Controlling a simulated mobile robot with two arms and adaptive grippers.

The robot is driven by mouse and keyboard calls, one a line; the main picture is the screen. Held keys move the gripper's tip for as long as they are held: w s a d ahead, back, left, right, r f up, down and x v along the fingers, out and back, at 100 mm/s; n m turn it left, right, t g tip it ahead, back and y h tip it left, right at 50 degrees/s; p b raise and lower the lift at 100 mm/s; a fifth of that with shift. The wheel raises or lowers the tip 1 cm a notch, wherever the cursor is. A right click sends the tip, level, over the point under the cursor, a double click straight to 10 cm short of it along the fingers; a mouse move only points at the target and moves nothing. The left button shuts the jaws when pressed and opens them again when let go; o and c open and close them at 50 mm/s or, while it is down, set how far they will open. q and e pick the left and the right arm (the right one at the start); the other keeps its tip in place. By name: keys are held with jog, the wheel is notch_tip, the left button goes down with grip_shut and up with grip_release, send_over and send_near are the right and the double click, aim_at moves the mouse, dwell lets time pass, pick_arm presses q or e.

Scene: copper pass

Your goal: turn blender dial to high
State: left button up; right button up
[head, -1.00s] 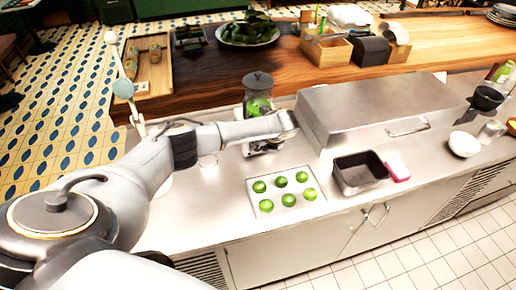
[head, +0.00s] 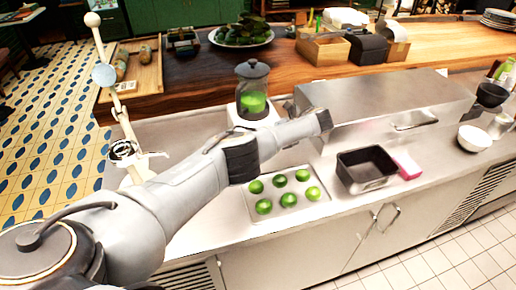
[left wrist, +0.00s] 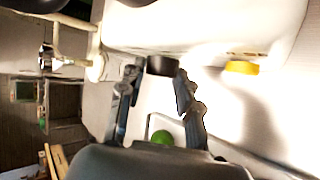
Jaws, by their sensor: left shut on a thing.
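The blender (head: 253,92) stands at the back of the steel counter, its clear jar holding something green. My left arm crosses in front of its white base (head: 239,113) in the head view, and my left gripper is hidden there. In the left wrist view, the white base (left wrist: 195,25) fills the top. My left gripper (left wrist: 156,76) has its two dark fingers at either side of a dark dial (left wrist: 160,65) on the base and is shut on it. The dial's setting cannot be read. A yellow part (left wrist: 242,67) sits beside the dial. My right gripper is not in view.
A tray (head: 268,214) of several limes lies in front of the blender. A steel box (head: 375,100) stands to its right, with a black pan (head: 367,183) and pink block (head: 406,165) before it. A cream lever press (head: 117,100) stands left, close to my arm.

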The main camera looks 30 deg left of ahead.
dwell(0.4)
pick_arm(q)
jog(key=o, duration=1.1)
jog(key=shift+a, duration=0.1)
jog(key=shift+o, duration=0.2)
jog(key=v, duration=0.7)
jog(key=shift+w+r, duration=0.1)
